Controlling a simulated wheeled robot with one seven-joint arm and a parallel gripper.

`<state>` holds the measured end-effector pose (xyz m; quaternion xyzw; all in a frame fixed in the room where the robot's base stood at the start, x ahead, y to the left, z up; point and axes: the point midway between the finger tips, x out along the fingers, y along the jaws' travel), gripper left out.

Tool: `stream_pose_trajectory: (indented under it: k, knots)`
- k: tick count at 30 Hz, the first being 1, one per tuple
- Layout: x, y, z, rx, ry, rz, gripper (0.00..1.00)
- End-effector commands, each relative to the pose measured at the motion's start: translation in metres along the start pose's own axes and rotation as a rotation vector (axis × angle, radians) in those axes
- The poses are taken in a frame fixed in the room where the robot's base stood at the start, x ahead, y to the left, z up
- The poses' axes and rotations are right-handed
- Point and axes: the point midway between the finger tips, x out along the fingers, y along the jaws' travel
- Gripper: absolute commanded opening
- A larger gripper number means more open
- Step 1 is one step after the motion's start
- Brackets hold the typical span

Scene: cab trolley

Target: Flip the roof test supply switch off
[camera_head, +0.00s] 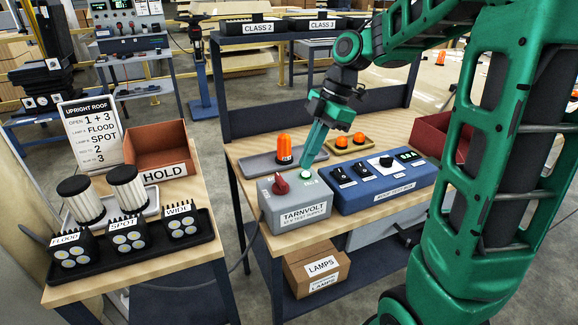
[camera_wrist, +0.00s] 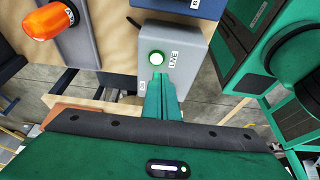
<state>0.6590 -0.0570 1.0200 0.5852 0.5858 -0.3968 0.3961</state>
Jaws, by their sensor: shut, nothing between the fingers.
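The grey test supply box (camera_head: 299,213), labelled TARNVOLT, stands at the front of the bench. A red switch knob (camera_head: 280,184) is on its top left. A round pale indicator with a green ring (camera_head: 306,174) is on its top right; in the wrist view this indicator (camera_wrist: 157,58) sits beside a LIVE label. My gripper (camera_head: 306,163) is shut and empty, pointing down over the box's top by the indicator. Its fingertips (camera_wrist: 159,76) show just below the indicator in the wrist view; contact cannot be told. The red knob is not visible there.
A blue switch box (camera_head: 384,191) stands right of the supply. A left table holds a red HOLD bin (camera_head: 160,148) and several lamps (camera_head: 128,238).

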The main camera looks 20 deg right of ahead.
Motion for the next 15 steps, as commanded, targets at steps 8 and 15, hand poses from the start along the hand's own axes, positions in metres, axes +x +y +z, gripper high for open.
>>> stream_pose_trajectory:
  k: [8, 15]
  knots:
    - [0.029, 0.0, -0.023, -0.005, 0.0, -0.001, 0.0]
    - [0.035, 0.0, -0.037, -0.001, 0.0, 0.0, 0.0]
